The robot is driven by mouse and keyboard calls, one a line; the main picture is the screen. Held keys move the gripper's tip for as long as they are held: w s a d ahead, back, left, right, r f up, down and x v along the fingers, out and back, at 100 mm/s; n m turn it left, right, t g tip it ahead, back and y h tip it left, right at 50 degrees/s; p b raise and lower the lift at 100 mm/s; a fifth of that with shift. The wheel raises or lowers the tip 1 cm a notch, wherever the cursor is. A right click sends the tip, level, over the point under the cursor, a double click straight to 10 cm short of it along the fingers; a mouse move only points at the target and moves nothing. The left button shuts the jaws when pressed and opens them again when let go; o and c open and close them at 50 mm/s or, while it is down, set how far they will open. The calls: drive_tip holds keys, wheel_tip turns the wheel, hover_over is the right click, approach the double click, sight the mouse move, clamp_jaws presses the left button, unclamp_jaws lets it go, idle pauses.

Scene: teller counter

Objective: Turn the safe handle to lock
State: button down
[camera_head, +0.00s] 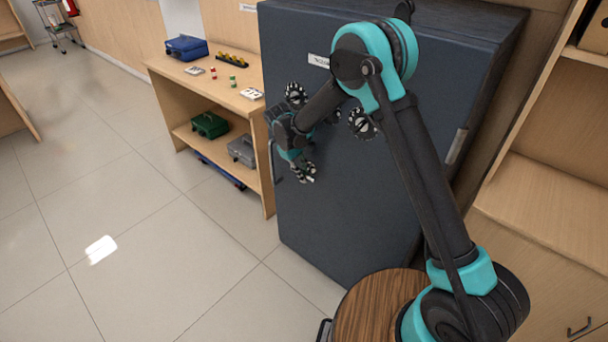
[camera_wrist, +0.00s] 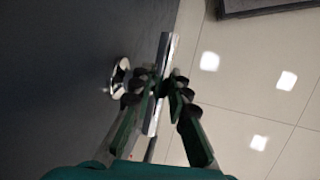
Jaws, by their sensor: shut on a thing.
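The dark blue-grey safe (camera_head: 350,215) stands upright in the middle of the head view. Its door also fills the left of the wrist view (camera_wrist: 60,70). In the wrist view, a long silver handle bar (camera_wrist: 166,50) stands out beside the door, slightly tilted from vertical in the picture. My gripper (camera_wrist: 164,88) has one finger on each side of the bar and is shut on it. A round silver fitting (camera_wrist: 118,76) sits on the door just left of the fingers. In the head view, my arm's end partly hides the handle area.
A wooden shelf unit (camera_head: 161,66) with a blue case (camera_head: 187,48) and green case (camera_head: 209,125) stands left of the safe. Wooden shelving (camera_head: 545,200) is close on the right. A round wooden top (camera_head: 375,308) is in front. The tiled floor at left is clear.

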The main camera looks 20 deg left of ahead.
drive_tip(key=c, duration=1.4)
unclamp_jaws()
drive_tip(key=shift+c, duration=0.2)
drive_tip(key=v, duration=1.2)
drive_tip(key=shift+s, duration=0.1)
